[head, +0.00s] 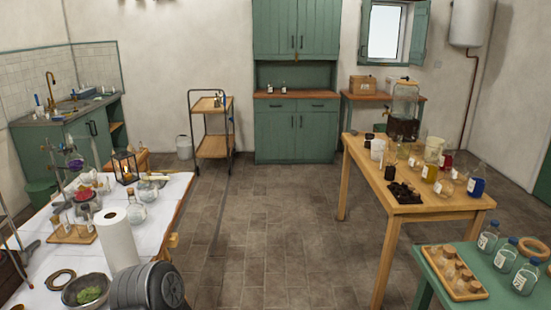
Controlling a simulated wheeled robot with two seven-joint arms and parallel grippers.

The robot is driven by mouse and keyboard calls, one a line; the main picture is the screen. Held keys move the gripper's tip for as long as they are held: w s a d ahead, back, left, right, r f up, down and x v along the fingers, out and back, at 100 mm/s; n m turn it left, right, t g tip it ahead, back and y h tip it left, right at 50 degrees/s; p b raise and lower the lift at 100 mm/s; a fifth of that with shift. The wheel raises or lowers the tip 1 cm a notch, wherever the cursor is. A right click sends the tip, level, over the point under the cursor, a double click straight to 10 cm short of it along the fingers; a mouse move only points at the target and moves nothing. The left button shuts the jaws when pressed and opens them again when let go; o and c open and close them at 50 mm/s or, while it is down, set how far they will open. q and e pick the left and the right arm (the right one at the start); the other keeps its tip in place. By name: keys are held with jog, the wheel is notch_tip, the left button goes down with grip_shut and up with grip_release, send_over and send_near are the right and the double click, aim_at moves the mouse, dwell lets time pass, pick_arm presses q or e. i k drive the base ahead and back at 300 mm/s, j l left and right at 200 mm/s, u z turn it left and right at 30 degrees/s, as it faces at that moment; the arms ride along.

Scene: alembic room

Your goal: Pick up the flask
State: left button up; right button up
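Several glass vessels could be the flask; I cannot tell which one is meant. A clear round flask (136,214) stands on the white-covered table at the left, with another clear flask (148,191) just behind it. A flask with purple liquid (75,163) is held up on a stand at that table's far left. On the wooden table at the right, a round flask with amber liquid (445,186) stands among jars.
The white-covered table (182,190) also carries a paper towel roll (118,240), a lantern (125,168) and a bowl of green matter (87,291). The wooden table (440,208) and a green table (425,268) with bottles stand right. Tiled floor between is clear.

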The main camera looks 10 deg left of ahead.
aim_at(148, 193)
jog(key=i, duration=4)
jog(key=u, duration=4.15)
